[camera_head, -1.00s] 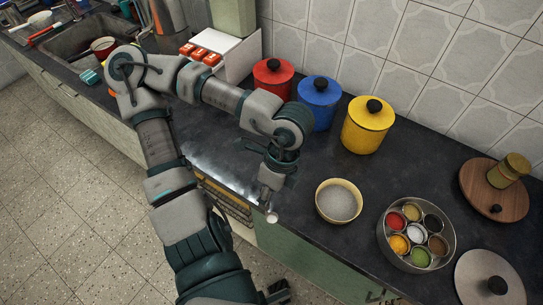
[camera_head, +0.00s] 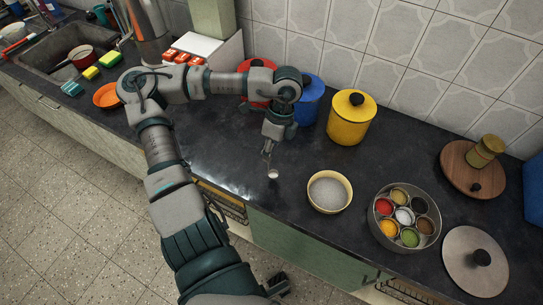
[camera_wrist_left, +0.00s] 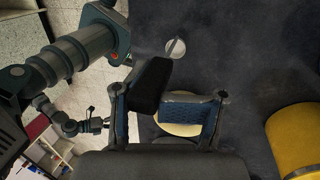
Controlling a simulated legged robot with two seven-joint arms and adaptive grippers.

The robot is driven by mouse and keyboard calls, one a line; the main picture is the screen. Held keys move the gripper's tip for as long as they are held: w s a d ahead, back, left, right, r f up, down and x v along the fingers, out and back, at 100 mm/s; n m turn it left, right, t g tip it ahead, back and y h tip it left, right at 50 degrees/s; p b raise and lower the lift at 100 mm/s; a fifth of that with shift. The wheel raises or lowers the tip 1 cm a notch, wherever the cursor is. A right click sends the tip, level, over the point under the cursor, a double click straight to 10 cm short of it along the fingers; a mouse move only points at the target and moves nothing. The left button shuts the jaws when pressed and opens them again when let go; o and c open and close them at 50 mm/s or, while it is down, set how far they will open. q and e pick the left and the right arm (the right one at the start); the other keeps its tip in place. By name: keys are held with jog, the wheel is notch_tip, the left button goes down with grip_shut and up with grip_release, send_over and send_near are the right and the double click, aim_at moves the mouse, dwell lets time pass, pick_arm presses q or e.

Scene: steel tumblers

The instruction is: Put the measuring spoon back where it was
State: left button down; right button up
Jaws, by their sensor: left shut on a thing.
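My left gripper (camera_head: 267,150) is shut on the measuring spoon (camera_head: 272,174), a small steel spoon whose round bowl hangs below the fingers. It is over the dark counter, left of the bowl of white grains (camera_head: 328,192) and in front of the canisters. In the left wrist view the spoon's bowl (camera_wrist_left: 175,48) shows beyond the black finger part, over bare counter. Whether it touches the counter I cannot tell. The fingers hide most of its handle. A dark part at the bottom of the head view seems to be my right gripper (camera_head: 277,284); its jaws are unclear.
A blue canister (camera_head: 309,98) and a yellow canister (camera_head: 351,118) stand behind; my arm partly hides the red one (camera_head: 257,88). Right are a round spice tin (camera_head: 379,225), a steel lid (camera_head: 462,275) and a wooden board (camera_head: 456,181). Counter around the spoon is clear.

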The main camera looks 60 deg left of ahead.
pick_arm(q)
notch_tip(320, 180, down, 3)
jog(key=shift+d+r, duration=0.15)
jog(key=shift+r, duration=0.05)
pick_arm(e)
jog(key=shift+w+a+r+t, duration=0.15)
jog(key=shift+w+r+t, duration=0.15)
jog(key=shift+w+t, duration=0.15)
pick_arm(q)
jog(key=c, duration=1.2)
grip_release()
jog(key=shift+f, duration=0.1)
jog(key=o, duration=0.8)
jog(key=shift+o, duration=0.2)
pick_arm(e)
jog(key=shift+a, duration=0.1)
